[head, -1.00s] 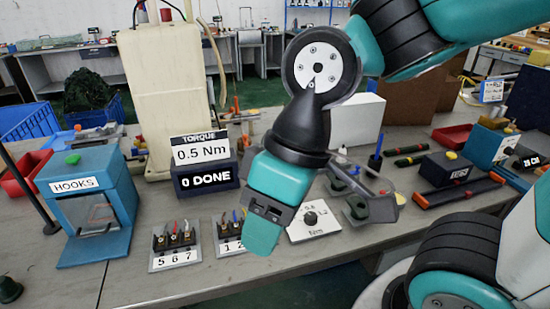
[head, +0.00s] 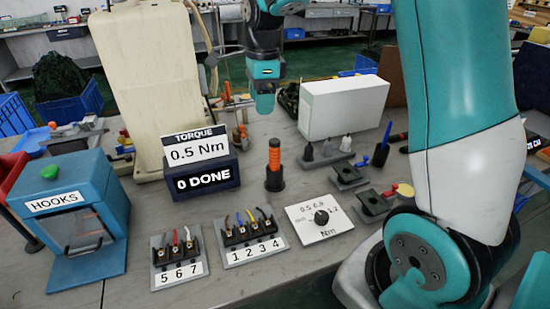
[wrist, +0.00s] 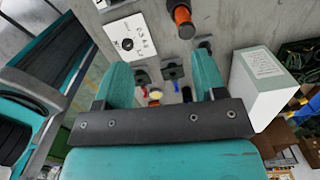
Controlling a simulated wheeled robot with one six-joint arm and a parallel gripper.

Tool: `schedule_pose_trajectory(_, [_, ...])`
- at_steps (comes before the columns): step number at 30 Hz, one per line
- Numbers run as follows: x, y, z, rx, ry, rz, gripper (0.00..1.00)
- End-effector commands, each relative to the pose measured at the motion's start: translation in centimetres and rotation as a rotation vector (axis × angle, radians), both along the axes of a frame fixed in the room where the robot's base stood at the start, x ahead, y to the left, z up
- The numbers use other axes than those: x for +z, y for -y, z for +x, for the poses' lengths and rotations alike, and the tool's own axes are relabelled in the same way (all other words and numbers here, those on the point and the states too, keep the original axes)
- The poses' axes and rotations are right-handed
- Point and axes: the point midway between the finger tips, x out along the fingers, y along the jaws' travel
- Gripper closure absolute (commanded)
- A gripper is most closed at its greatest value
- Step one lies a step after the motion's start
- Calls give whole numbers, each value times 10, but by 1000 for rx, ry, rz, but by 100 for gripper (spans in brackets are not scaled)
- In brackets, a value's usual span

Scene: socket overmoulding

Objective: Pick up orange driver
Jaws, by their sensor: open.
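The orange driver (head: 274,158) stands upright in a dark round holder (head: 274,180) on the bench, just right of the torque display. In the wrist view the orange driver (wrist: 183,16) shows at the top edge, partly cut off. My gripper (head: 264,103) is above and behind the driver in the head view, pointing down and apart from it. In the wrist view its two teal fingers (wrist: 162,75) are spread, with nothing held between them.
Numbered terminal blocks (head: 252,252) and a torque dial plate (head: 318,236) lie in front of the driver. The torque display (head: 197,152) is close on its left. A blue HOOKS box (head: 75,205) is at left.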

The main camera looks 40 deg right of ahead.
Motion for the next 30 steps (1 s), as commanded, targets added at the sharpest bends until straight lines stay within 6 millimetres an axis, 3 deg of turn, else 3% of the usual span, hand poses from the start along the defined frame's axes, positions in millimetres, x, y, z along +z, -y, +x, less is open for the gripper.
schedule_pose_trajectory(3, [-9, 32, 18, -293, -25, -20, 36])
schedule_pose_trajectory(7, [-15, 48, 25, -457, -37, -31, 36])
schedule_pose_trajectory(11, [-31, 52, 26, -496, -43, -35, 36])
schedule_pose_trajectory(24, [-122, 52, 26, -491, -41, -33, 36])
schedule_pose_trajectory(30, [-137, 52, 26, -490, -37, -34, 36])
